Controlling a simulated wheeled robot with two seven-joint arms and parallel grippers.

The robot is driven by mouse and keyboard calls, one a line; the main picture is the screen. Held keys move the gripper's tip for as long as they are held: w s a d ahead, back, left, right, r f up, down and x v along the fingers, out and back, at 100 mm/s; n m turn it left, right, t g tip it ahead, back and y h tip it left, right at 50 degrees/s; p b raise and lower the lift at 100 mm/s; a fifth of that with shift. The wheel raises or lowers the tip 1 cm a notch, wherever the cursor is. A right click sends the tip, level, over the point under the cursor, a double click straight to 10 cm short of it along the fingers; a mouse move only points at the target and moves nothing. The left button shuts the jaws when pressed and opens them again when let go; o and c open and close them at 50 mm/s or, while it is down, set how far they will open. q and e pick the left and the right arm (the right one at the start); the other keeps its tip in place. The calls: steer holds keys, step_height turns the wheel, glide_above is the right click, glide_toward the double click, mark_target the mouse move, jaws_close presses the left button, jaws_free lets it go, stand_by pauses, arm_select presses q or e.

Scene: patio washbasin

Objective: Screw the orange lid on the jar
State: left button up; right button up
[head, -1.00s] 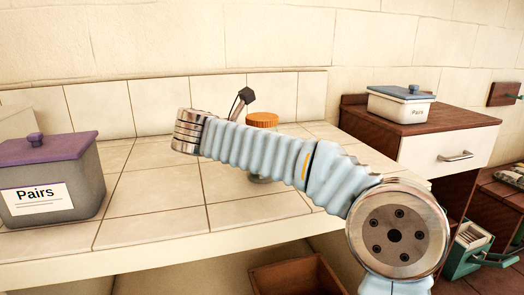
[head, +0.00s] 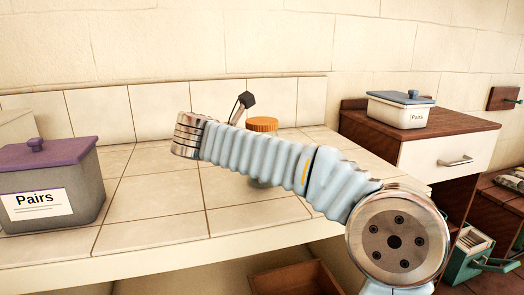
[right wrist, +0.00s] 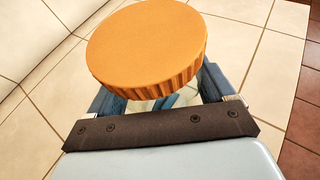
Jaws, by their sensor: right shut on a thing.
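The orange lid (head: 262,124) is a round, ridged disc. It shows above my right arm in the head view, and large and close in the right wrist view (right wrist: 148,44). The clear jar (head: 259,183) stands upright on the tiled counter under the lid, mostly behind my arm. The lid sits at its mouth; whether it is fully seated I cannot tell. My right gripper (right wrist: 162,97) has a finger on each side just below the lid and is shut on the jar. Its fingertips are partly covered by the lid. My left gripper is out of view.
A grey box with a purple lid labelled "Pairs" (head: 48,185) stands at the counter's left. A dark knob on a stem (head: 247,99) is behind my arm. A wooden cabinet (head: 450,121) with a white box (head: 402,112) is at right.

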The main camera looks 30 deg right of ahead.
steer(key=shift+r, duration=0.65)
steer(key=s+a+r, duration=0.3)
steer(key=s+r, duration=0.2)
steer(key=s, duration=0.1)
steer(key=s+a+r, duration=0.2)
steer(key=s+r, duration=0.4)
steer(key=shift+s+a+r, duration=0.25)
steer(key=shift+s+a, duration=0.15)
steer(key=o, duration=0.6)
steer(key=c, duration=0.8)
